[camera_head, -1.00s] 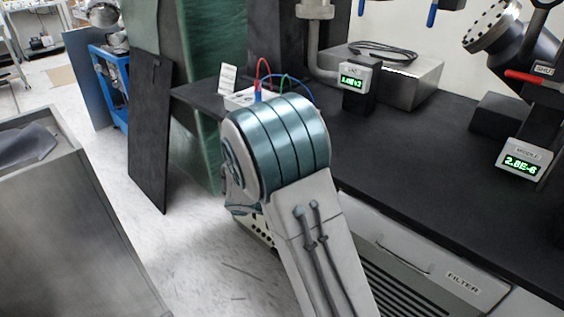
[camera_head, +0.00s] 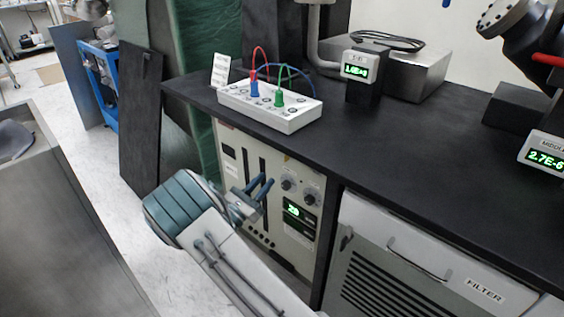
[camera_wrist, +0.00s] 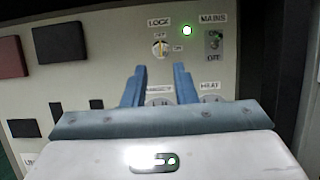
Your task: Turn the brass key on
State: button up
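The small brass key (camera_wrist: 159,48) sits in the lock under the LOCK label in the wrist view. It looks about upright, with an ON mark to its right. My gripper (camera_wrist: 157,80) is open and empty, its two blue fingers apart and pointing at the panel just below the key. The key shows between and beyond the fingertips; I cannot tell the exact gap. In the head view my gripper (camera_head: 263,187) is in front of the cream control panel (camera_head: 293,228) under the bench. The key cannot be made out there.
My fingers partly cover two knobs below. A white box with coloured leads (camera_head: 270,103) stands on the black bench (camera_head: 420,150) above.

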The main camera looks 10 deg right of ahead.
jog(key=b+x, duration=0.1)
jog(key=x, duration=0.8)
jog(key=shift+w+d, duration=0.15)
jog(key=shift+d, duration=0.1)
jog(key=shift+r, duration=0.15)
grip_shut()
